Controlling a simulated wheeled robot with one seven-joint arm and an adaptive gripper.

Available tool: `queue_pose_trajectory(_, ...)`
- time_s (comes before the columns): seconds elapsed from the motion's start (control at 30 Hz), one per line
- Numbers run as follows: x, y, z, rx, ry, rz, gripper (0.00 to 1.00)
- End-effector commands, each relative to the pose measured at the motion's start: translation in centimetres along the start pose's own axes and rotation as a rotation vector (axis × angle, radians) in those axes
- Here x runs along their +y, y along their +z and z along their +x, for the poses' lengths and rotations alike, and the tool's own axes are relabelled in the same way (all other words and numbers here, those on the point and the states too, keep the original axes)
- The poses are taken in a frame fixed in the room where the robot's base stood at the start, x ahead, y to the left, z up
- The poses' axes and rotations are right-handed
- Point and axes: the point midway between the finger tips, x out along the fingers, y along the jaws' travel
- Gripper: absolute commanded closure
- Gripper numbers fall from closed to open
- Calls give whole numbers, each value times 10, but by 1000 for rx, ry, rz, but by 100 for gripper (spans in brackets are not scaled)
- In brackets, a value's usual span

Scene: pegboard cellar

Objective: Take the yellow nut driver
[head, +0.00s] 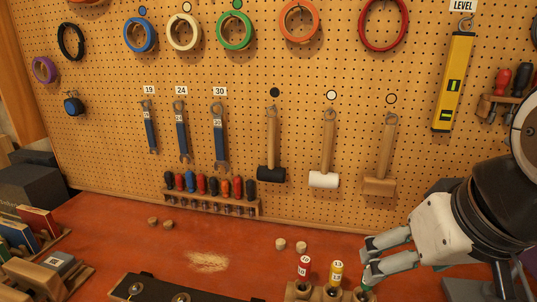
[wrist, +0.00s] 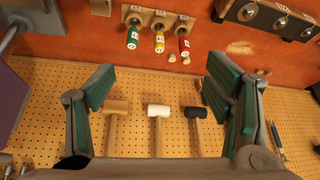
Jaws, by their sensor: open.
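The yellow nut driver (head: 336,272) stands upright in a small wooden holder (head: 297,291) at the bottom of the head view, between a red driver (head: 304,266) and a green driver (head: 366,280). In the wrist view the yellow nut driver (wrist: 159,42) is the middle of the three, with the green (wrist: 132,38) at its left and the red (wrist: 184,46) at its right. My gripper (head: 368,259) is open and empty, just right of the yellow driver and close to the green one. In the wrist view its fingers (wrist: 160,82) are spread wide, below the drivers.
Wooden plugs (head: 290,246) lie on the red bench behind the holder, beside a pile of sawdust (head: 208,261). A dark strip with round fittings (head: 150,290) lies at the front. Mallets (head: 323,150), wrenches (head: 183,135) and a screwdriver rack (head: 212,200) hang on the pegboard.

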Motion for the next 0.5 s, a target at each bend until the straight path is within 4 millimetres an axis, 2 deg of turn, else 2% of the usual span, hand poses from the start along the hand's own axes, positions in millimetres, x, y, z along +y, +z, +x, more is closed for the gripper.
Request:
queue_pose_trajectory(0.17,-2,-27,24,-89,-30,242,50)
queue_pose_trajectory(0.27,-3,-46,46,-156,-26,440,50)
queue_pose_trajectory(0.5,-3,-85,111,-293,67,912,50)
